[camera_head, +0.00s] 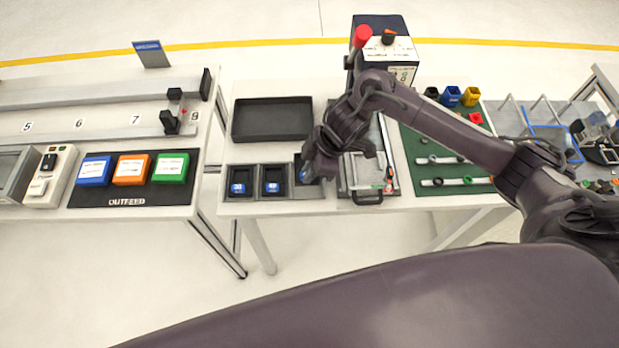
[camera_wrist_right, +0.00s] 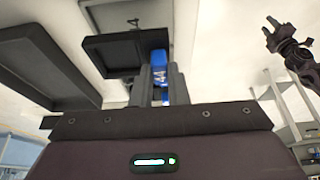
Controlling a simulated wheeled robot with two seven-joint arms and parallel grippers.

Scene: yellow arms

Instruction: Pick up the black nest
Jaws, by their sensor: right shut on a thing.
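The rack (camera_head: 248,198) at the table's front edge has black nests in its left (camera_head: 239,178) and middle (camera_head: 274,177) compartments, each with a blue piece inside. My right gripper (camera_head: 308,172) is at the right compartment and mostly hides it. In the right wrist view the right gripper's grey fingers (camera_wrist_right: 161,80) are shut at the edge of a black nest (camera_wrist_right: 108,55), with blue (camera_wrist_right: 158,58) showing between them. Whether this nest is clear of the rack I cannot tell. A dark gripper (camera_wrist_right: 271,23), apparently my left one, shows at upper right there; its opening is unclear.
A large black tray (camera_head: 272,119) lies behind the rack. A metal fixture (camera_head: 367,195) stands right of the gripper, with a green board (camera_head: 440,150) beyond it. The outfeed mat (camera_head: 165,197) with several coloured boxes is on the left table, across a narrow gap.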

